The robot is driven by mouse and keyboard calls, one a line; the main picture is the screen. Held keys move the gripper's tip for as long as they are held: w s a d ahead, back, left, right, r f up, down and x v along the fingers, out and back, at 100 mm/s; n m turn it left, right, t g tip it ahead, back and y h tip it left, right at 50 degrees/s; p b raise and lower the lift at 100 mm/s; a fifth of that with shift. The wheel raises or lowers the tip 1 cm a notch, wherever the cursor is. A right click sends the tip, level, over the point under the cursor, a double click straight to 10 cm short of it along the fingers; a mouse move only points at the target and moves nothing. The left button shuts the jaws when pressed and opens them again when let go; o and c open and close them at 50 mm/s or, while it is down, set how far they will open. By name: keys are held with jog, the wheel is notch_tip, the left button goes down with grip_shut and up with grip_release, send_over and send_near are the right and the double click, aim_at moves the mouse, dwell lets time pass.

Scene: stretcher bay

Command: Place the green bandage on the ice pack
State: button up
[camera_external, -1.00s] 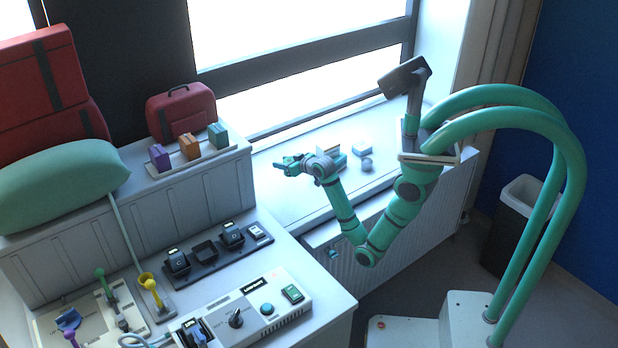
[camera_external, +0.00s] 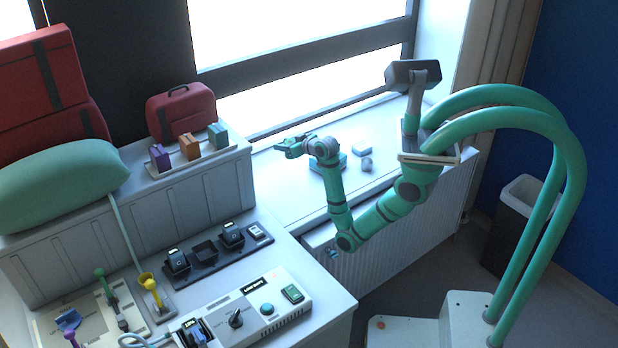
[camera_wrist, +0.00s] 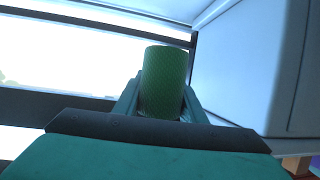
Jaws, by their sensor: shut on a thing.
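My gripper (camera_external: 284,149) is raised above the white window sill. In the wrist view my gripper (camera_wrist: 163,92) is shut on a green cylinder, the green bandage (camera_wrist: 165,80), which stands out between its fingers.
A grey round thing (camera_external: 366,164) sits on the sill (camera_external: 270,205) by the blocks. Purple, orange and green boxes (camera_external: 189,147) stand on the grey ledge at left. A console (camera_external: 240,315) fills the lower left. The sill's left part is clear.

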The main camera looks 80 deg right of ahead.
jog(key=s+d+m+g+h, duration=0.2)
jog(key=s+d, duration=1.2)
jog(key=s, duration=0.3)
jog(key=s+d+m+g+h, duration=0.1)
jog(key=s+d+m+g, duration=0.1)
jog(key=s+d, duration=1.3)
send_over(362, 148)
jog(key=d, duration=0.1)
notch_tip(362, 148, down, 10)
jog(key=d+f, duration=0.1)
jog(key=w+d+f, duration=0.1)
jog(key=f, duration=0.1)
jog(key=d+f, duration=0.1)
jog(key=d, duration=0.1)
jog(key=shift+w+f, duration=0.2)
jog(key=shift+w, duration=0.1)
jog(key=shift+w+d+f, duration=0.1)
jog(key=shift+d+f, duration=0.05)
jog(key=shift+f, duration=0.8)
jog(key=shift+d+f, duration=0.1)
jog(key=shift+f, duration=0.85)
